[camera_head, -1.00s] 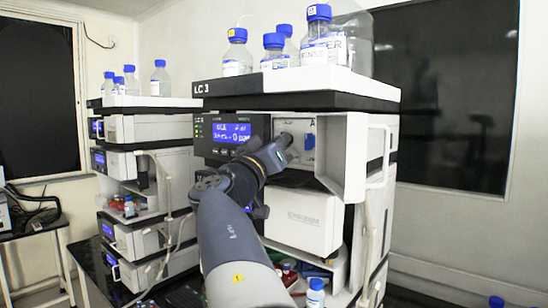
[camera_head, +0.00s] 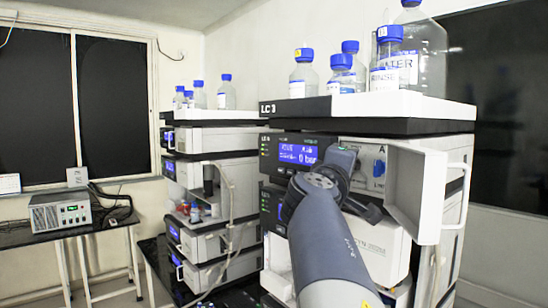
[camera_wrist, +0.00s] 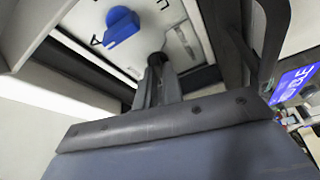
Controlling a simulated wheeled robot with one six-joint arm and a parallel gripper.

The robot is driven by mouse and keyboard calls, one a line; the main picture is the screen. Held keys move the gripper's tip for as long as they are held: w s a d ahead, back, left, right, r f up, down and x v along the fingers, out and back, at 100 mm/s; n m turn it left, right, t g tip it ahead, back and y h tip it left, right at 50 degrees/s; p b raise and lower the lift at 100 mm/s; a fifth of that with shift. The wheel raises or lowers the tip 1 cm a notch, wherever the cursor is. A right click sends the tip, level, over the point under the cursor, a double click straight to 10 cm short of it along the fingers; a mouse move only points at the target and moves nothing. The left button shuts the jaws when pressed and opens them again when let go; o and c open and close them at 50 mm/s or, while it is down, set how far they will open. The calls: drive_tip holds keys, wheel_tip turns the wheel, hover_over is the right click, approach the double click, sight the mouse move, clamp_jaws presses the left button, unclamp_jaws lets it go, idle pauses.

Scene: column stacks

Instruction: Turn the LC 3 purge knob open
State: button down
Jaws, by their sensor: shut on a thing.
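The LC 3 stack stands at right in the head view, with its label on the top tray (camera_head: 300,108). Its pump module has a lit blue display (camera_head: 298,153) reading 0 bar. The door (camera_head: 420,195) is swung open to the right of the valve panel. My gripper (camera_head: 342,165) is at the panel, left of the blue knob (camera_head: 379,168), and hides what it holds in the head view. In the wrist view my gripper (camera_wrist: 158,78) is shut on a small dark knob (camera_wrist: 157,59), seemingly the purge knob, beside the blue knob (camera_wrist: 123,27) near the letter A.
The open door is close to the right of my gripper. Blue-capped bottles (camera_head: 341,75) stand on top of LC 3. Another stack (camera_head: 215,140) stands behind at left. A grey instrument (camera_head: 60,213) sits on a side table. Pale tubing hangs beside the stacks.

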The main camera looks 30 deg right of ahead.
drive_tip(key=shift+r+n+g+y, duration=0.1)
drive_tip(key=shift+n+g+y, duration=0.3)
drive_tip(key=shift+n, duration=1.1)
drive_tip(key=c, duration=1.5)
unclamp_jaws()
drive_tip(key=shift+c, duration=0.2)
drive_tip(key=b+v, duration=0.3)
drive_tip(key=v, duration=0.7)
drive_tip(key=shift+s+a+b, duration=0.25)
drive_tip(key=shift+s+b, duration=0.05)
drive_tip(key=shift+s, duration=0.05)
drive_tip(key=shift+d+r, duration=0.1)
